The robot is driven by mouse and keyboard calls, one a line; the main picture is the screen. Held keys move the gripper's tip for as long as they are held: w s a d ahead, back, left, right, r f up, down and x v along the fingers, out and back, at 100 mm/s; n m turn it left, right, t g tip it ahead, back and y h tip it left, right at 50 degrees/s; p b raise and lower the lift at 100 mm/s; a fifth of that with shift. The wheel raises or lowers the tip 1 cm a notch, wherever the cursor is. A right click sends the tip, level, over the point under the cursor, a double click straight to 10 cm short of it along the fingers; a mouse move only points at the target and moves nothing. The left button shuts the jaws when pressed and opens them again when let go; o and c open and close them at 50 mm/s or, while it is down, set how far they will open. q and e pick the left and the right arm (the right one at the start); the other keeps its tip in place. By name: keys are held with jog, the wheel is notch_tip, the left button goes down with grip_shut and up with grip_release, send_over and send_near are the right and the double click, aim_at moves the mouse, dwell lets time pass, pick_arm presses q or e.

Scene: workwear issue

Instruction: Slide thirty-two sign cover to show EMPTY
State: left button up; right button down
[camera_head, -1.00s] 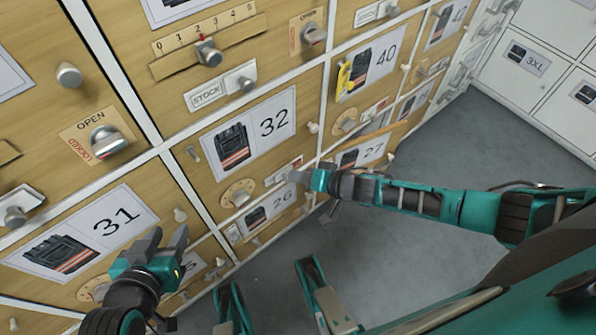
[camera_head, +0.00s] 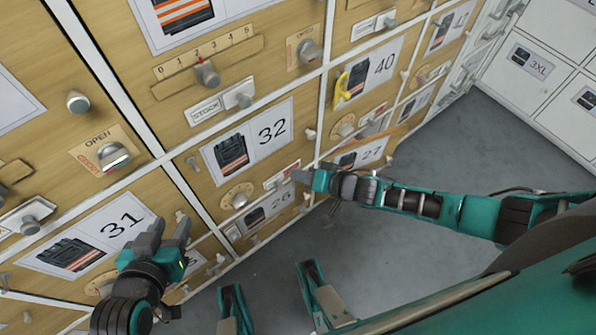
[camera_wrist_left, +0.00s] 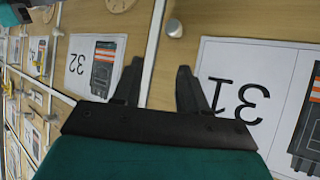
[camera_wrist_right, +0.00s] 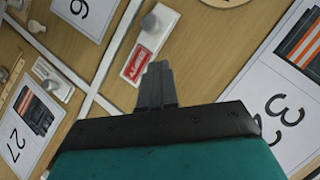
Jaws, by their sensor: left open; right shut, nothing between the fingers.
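Panel 32 (camera_head: 250,140) carries a glove picture and the number 32. Its sign (camera_head: 283,174) is a small white strip under the card, beside a round dial (camera_head: 237,196). In the right wrist view the sign (camera_wrist_right: 133,72) shows a red label at the near end, its lettering too small to read. The cover's grey knob (camera_wrist_right: 150,22) is at the far end, to the left in the head view. My right gripper (camera_head: 299,176) is shut and empty at the red end; contact is unclear. My left gripper (camera_head: 172,232) is open and empty by panel 31 (camera_head: 95,235).
Neighbouring panels carry similar fittings, including a STOCK sign (camera_head: 207,110) above and an OPEN/LOCKED latch (camera_head: 113,156) at left. Pegs and knobs stick out of the wall. White lockers (camera_head: 535,75) stand at right. Grey floor (camera_head: 440,155) is clear.

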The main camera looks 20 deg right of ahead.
jog(key=p+v, duration=0.3)
jog(key=v, duration=0.6)
jog(key=shift+s+d, duration=0.25)
jog(key=shift+s, duration=0.05)
jog(key=shift+r, duration=0.25)
